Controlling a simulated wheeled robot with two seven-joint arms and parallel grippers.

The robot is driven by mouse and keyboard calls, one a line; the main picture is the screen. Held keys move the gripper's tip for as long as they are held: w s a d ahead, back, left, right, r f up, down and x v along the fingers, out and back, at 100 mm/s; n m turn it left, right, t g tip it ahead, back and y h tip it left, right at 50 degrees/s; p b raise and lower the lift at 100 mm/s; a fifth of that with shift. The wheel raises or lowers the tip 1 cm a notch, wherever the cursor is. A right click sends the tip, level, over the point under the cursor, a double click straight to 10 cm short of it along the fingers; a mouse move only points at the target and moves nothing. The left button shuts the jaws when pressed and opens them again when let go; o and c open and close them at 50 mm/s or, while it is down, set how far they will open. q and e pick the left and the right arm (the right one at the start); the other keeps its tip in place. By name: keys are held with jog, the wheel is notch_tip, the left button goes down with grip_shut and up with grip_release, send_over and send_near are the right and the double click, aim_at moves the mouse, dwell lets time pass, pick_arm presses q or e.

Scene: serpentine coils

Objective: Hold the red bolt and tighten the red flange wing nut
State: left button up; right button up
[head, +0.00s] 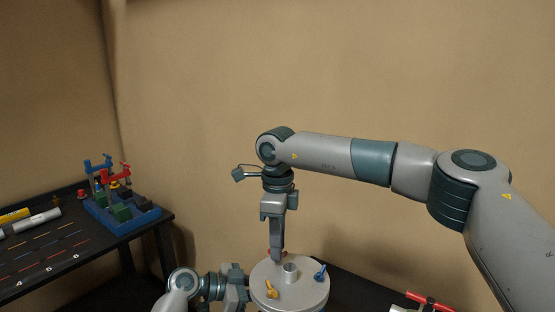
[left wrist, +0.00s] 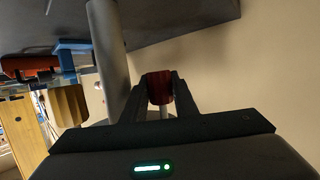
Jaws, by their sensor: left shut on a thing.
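A grey round disc (head: 262,300) stands at the lower middle of the head view. A little red of the red flange wing nut (head: 270,252) shows at its back edge, mostly hidden by my right gripper. My right gripper (head: 277,256) points straight down with its fingertips at that nut. Its fingers show side-on, so their gap is hidden. My left gripper (left wrist: 160,88) is shut on the dark red bolt (left wrist: 158,87) in the left wrist view. In the head view it is beside the disc's left side, fingertips hidden.
A yellow wing nut (head: 271,290), a blue wing nut (head: 320,272) and a grey hub (head: 290,270) stand on the disc. A black table (head: 110,245) at left holds a blue tray (head: 125,224). A red-handled tool (head: 428,300) lies at lower right.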

grip_shut()
jog(key=m, duration=0.3)
jog(key=shift+r+m, duration=0.1)
jog(key=shift+m, duration=0.8)
jog(key=shift+m, duration=1.2)
jog(key=shift+r+m, duration=0.1)
jog(key=shift+m, duration=1.1)
pick_arm(q)
jog(key=shift+w, duration=0.1)
pick_arm(e)
jog(key=shift+w, duration=0.1)
